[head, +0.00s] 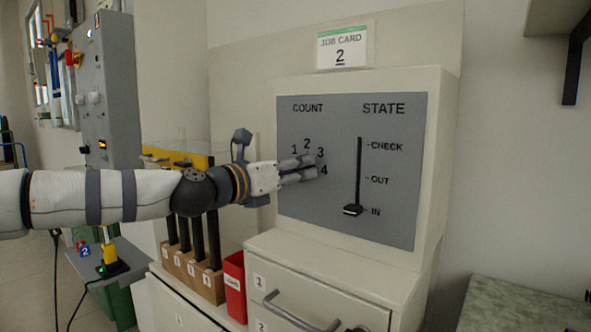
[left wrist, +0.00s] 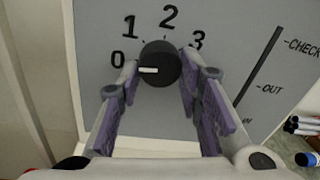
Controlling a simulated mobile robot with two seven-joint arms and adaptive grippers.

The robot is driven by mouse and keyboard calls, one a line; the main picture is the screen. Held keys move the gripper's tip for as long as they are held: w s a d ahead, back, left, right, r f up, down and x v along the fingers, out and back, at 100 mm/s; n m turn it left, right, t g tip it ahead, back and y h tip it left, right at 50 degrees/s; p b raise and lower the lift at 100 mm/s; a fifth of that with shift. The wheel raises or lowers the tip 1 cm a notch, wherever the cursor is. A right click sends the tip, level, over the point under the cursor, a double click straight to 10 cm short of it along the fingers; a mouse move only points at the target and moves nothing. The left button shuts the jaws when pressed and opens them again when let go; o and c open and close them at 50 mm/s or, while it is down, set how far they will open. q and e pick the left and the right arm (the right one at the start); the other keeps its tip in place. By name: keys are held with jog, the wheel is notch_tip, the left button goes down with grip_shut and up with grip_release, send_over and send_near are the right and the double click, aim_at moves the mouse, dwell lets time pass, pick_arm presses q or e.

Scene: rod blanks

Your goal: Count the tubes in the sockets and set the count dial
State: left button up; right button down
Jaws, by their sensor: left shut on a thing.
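My left gripper (head: 318,170) reaches the grey count panel (head: 290,215) from the left and covers the dial in the head view. In the left wrist view, my left gripper (left wrist: 160,75) is shut on the dark round count dial (left wrist: 163,60), one finger on each side. The dial's white mark points left, towards the 0. Several upright black tubes (head: 198,240) stand in a row of brown sockets (head: 205,283) below my left arm, which hides part of them. My right gripper is not in view.
The state slider (head: 353,210) on the same panel is at IN. A job card (head: 342,47) reading 2 stands above. A red box (head: 235,285) stands beside the sockets, and a drawer handle (head: 300,315) juts out below the panel. Pens (left wrist: 303,125) show at the right.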

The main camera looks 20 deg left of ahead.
pick_arm(q)
jog(key=shift+d+r+n+t+y+p, duration=0.3)
jog(key=shift+n+p, duration=0.95)
jog(key=shift+n, duration=4.45)
jog(key=shift+a+r+n+t+y+p, duration=0.15)
jog(key=shift+n+y+p, duration=0.7)
jog(key=shift+n, duration=4.85)
jog(key=shift+r+n+t+y+p, duration=0.1)
jog(key=shift+n+p, duration=1.5)
jog(key=shift+n, duration=4.1)
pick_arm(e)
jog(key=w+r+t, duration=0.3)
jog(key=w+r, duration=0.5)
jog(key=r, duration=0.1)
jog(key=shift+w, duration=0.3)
pick_arm(q)
jog(key=o, duration=1.2)
jog(key=shift+f, duration=0.1)
jog(key=shift+c, duration=0.2)
